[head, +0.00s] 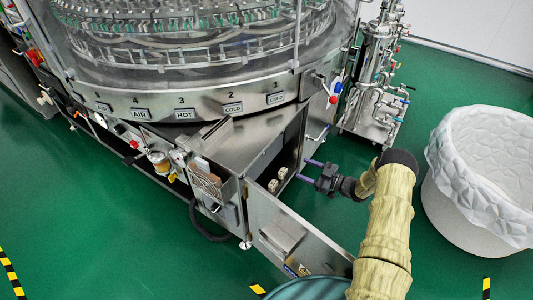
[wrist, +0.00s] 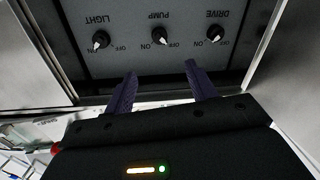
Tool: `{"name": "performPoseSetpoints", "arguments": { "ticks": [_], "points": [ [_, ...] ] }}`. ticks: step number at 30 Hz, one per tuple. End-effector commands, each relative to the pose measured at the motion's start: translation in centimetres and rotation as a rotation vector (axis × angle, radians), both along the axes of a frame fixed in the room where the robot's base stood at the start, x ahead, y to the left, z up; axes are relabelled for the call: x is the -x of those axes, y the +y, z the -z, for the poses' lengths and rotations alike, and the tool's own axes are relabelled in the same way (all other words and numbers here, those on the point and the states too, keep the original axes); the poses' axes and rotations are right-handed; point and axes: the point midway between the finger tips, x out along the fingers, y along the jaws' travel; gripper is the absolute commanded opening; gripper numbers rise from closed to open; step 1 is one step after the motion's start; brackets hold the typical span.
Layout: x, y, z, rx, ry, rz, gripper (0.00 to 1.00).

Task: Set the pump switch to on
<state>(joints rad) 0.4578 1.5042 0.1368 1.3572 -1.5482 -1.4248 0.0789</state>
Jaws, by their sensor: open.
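The pump switch (wrist: 160,37) is a black rotary knob with a white pointer, the middle of three on a grey panel, seen upside down in the wrist view. Its pointer appears turned toward the OFF side, at lower right in the picture; ON is at lower left. My gripper (wrist: 162,69) is open and empty. Its two purple fingers stand apart, short of the knobs, with the pump knob above the gap between them in the picture. In the head view my gripper (head: 301,169) is at the open cabinet; the switch panel is not visible there.
The light knob (wrist: 101,40) and drive knob (wrist: 215,33) flank the pump switch. The open cabinet door (head: 292,236) stands below my gripper in the head view. A pump skid (head: 375,85) stands behind, and a white lined bin (head: 463,230) is at right.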

Motion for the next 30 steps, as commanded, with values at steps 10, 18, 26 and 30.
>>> {"name": "performPoseSetpoints", "arguments": {
  "ticks": [10, 18, 26, 30],
  "points": [
    [-0.2, 0.3, 0.0, 0.001, 0.0, 0.0, 0.56],
    [-1.7, 3.1, 0.1, 0.001, 0.0, 0.0, 0.56],
    [-4.0, 7.1, 0.1, 0.002, -0.001, -0.001, 0.56],
    [-5.2, 9.2, 0.1, 0.001, -0.002, -0.001, 0.56]
  ]
}}
